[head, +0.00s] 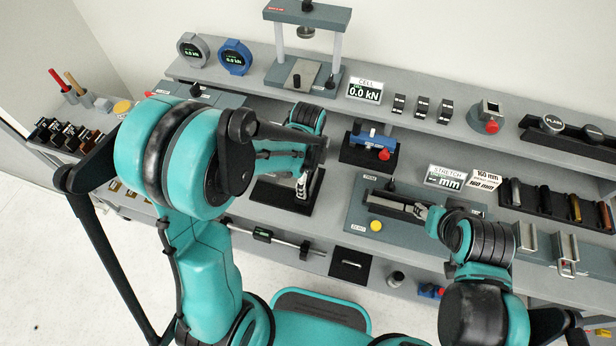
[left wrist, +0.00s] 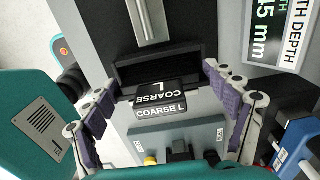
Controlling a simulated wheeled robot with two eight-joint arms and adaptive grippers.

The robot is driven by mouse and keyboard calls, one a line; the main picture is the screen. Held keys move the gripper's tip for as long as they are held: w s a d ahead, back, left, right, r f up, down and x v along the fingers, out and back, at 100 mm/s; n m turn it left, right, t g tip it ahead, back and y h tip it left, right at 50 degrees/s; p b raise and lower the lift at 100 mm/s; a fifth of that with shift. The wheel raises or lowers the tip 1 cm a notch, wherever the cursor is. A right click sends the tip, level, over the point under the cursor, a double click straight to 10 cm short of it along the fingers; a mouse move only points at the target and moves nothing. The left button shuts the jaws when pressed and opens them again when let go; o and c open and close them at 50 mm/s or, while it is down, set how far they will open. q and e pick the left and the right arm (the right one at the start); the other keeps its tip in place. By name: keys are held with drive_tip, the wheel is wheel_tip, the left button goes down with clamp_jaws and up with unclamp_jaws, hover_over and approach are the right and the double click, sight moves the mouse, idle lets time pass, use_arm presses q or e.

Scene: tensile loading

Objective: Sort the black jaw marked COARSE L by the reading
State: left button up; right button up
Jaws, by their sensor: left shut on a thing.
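The black jaw marked COARSE L (left wrist: 160,112) shows in the left wrist view, its white lettering on the top and front faces. My left gripper (left wrist: 163,92) has its purple-padded fingers on either side of the black jaw and is shut on it.
A rack of dark and coloured jaws (head: 66,136) stands at the far left. The stretch fixture (head: 372,232) has a yellow button. A CELL display (head: 365,90) reads 0.0 kN on the shelf. A small black tray (head: 350,266) lies at the front. My left arm hides much of the left bench.

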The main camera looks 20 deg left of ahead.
use_arm(q)
drive_tip(key=o, duration=1.7)
drive_tip(key=shift+r, duration=0.1)
wheel_tip(320, 180, up, 12)
drive_tip(key=shift+f, duration=0.1)
drive_tip(key=shift+s+a+n, duration=0.2)
drive_tip(key=shift+s+n, duration=0.1)
drive_tip(key=shift+n, duration=0.2)
drive_tip(key=s+a+n+t+b, duration=0.1)
drive_tip(key=s+n+t, duration=0.1)
drive_tip(key=n, duration=0.3)
drive_tip(key=s+a+n+t+b, duration=0.1)
drive_tip(key=s+a+n+t, duration=0.1)
drive_tip(key=s+n, duration=0.2)
drive_tip(key=s+a+f+n+t+b, duration=0.1)
drive_tip(key=s+n+t+b, duration=0.1)
drive_tip(key=n, duration=0.6)
drive_tip(key=shift+s+a+t, duration=0.2)
drive_tip(key=shift+s+t, duration=0.4)
drive_tip(key=shift+s, duration=0.25)
